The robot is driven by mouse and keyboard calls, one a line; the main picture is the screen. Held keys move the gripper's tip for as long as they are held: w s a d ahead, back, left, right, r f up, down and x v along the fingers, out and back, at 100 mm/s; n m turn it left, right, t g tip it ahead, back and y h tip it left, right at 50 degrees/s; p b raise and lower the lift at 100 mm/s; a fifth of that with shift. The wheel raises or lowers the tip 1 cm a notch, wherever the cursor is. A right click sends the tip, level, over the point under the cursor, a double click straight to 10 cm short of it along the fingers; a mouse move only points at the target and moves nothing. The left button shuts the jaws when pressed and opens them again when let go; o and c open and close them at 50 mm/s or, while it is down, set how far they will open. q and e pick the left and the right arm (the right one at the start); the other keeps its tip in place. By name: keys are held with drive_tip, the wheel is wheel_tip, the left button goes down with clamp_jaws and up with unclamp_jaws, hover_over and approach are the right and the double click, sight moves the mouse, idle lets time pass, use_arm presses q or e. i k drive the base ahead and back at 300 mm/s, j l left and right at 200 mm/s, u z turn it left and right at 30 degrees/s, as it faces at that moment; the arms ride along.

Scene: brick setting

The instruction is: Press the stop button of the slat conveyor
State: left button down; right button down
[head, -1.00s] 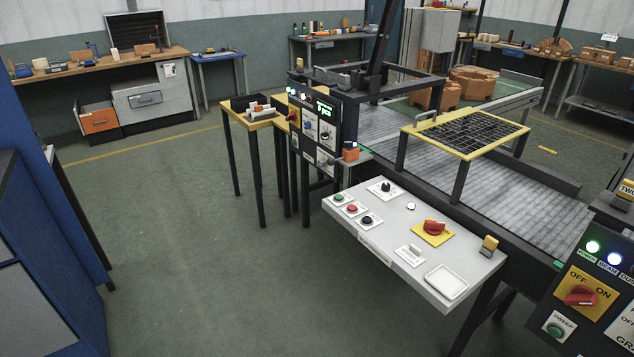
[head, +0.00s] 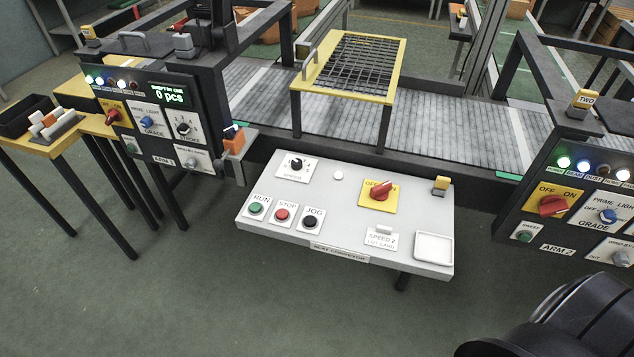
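The red stop button (head: 282,214) sits on a white plate marked STOP on the sloped grey control panel (head: 335,222) of the slat conveyor. The green RUN button (head: 256,208) is just left of it and the black JOG button (head: 311,221) just right. The slat conveyor (head: 440,125) runs behind the panel. A black rounded part, which looks like one of my arms, shows at the bottom right. Neither gripper's fingers are in view, and nothing touches the stop button.
A yellow-framed grid stand (head: 348,62) stands behind the panel. The ARM 1 box (head: 150,118) is at left, the ARM 2 box (head: 590,205) at right. The panel also bears a red rotary switch (head: 380,191) and a white tray (head: 433,247). Floor in front is clear.

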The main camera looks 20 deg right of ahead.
sight(281, 213)
drive_tip(key=i+j+z, duration=0.4)
drive_tip(key=j, duration=0.15)
drive_tip(key=i+j+z, duration=0.1)
drive_tip(key=j+z, duration=0.15)
drive_tip(key=i+j+z, duration=0.2)
drive_tip(key=j, duration=0.15)
drive_tip(key=k, duration=0.1)
